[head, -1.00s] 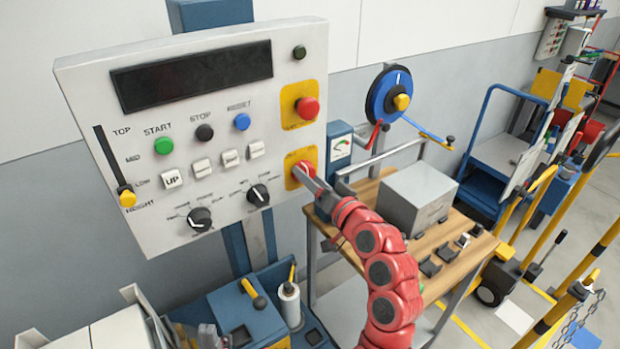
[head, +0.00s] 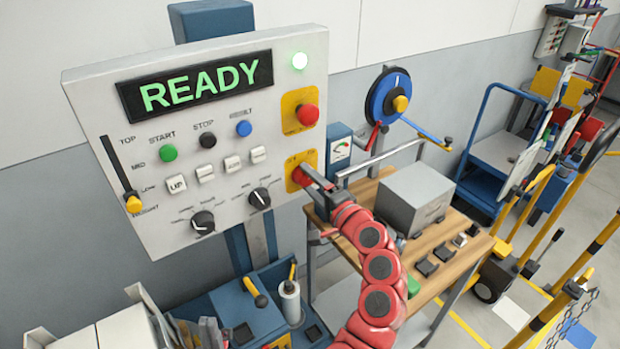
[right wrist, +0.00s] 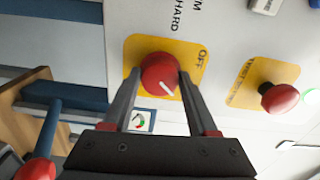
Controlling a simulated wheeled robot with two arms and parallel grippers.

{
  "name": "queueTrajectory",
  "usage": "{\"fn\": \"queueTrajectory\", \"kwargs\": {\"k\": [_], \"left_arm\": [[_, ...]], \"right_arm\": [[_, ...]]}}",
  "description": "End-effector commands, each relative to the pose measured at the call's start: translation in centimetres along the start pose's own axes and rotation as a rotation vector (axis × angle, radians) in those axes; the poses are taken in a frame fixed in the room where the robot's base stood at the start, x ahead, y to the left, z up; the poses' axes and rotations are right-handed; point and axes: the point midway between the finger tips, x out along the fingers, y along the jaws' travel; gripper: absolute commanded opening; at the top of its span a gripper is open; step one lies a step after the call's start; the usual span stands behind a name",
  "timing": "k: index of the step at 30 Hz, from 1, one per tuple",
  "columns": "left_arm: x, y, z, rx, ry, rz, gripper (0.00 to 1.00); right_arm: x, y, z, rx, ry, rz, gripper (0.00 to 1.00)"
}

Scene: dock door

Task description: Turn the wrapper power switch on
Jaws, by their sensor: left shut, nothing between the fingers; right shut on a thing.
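The wrapper control panel (head: 150,222) is upright, and its display (head: 196,82) reads READY in green. The power switch is a red rotary knob (head: 299,176) on a yellow plate at the panel's lower right. It also shows in the right wrist view (right wrist: 160,75), with a white pointer line and OFF printed beside it on the plate. My right gripper (head: 312,176) is shut on the knob, one finger on each side, and partly hides it in the head view. My left gripper (head: 211,334) shows only slightly at the bottom edge, shut and empty.
A red mushroom button (head: 308,115) sits above the switch; a lit green lamp (head: 300,61) is at the top right corner. A wooden table (head: 440,282) with a grey box (head: 412,198) stands right of the panel. Blue-grey equipment (head: 240,312) is below it.

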Motion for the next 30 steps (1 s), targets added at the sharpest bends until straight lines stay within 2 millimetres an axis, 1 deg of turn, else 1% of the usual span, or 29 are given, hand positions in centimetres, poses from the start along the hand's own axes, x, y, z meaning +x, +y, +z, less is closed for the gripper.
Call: {"fn": "queueTrajectory", "kwargs": {"k": [9,22,23,27,30], "left_arm": [[0.39,-0.02,-0.07,0.000,0.000,0.000,0.00],[0.39,-0.02,-0.07,0.000,0.000,0.000,0.00],[0.39,-0.02,-0.07,0.000,0.000,0.000,0.00],[0.39,-0.02,-0.07,0.000,0.000,0.000,0.00],[0.38,-0.02,-0.07,0.000,0.000,0.000,0.00]], "right_arm": [[-0.04,-0.16,-0.11,0.076,0.003,-0.004,0.03],[-0.04,-0.12,-0.09,0.082,0.002,-0.003,0.03],[-0.03,-0.12,-0.09,0.082,0.002,-0.003,0.64],[-0.03,-0.08,-0.06,0.082,0.002,-0.002,0.89],[-0.03,-0.06,-0.05,0.082,0.001,-0.002,0.89]]}}
